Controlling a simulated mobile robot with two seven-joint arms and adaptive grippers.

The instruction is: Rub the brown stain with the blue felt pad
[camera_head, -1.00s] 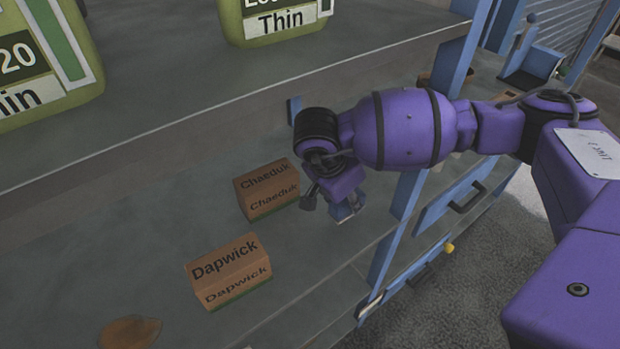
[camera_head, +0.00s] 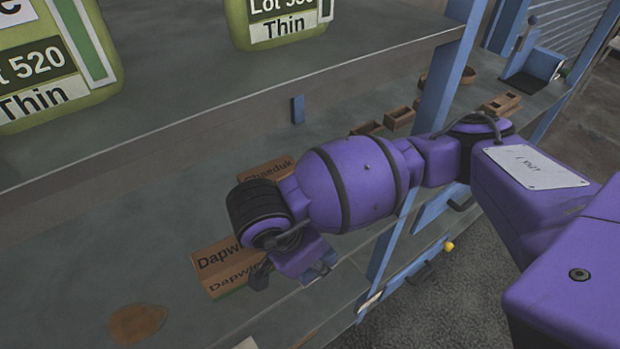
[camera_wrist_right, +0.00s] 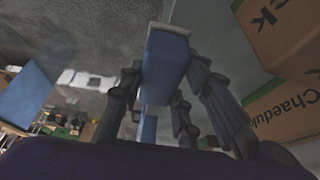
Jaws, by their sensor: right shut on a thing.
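The brown stain (camera_head: 137,324) is a flat irregular patch on the grey shelf at the lower left of the head view. My right gripper (camera_head: 292,274) hangs over the shelf, right of the stain and apart from it, in front of the Dapwick box. In the right wrist view its fingers (camera_wrist_right: 163,78) are shut on a blue block with a paler end, the blue felt pad (camera_wrist_right: 166,55). The gripper and arm mostly hide the pad in the head view. My left gripper is in neither view.
The brown Dapwick box (camera_head: 215,262) stands between the stain and my gripper, partly hidden. The Chaeduk box (camera_head: 262,172) stands behind my arm and shows in the wrist view (camera_wrist_right: 285,105). Green containers (camera_head: 45,60) stand on the upper shelf.

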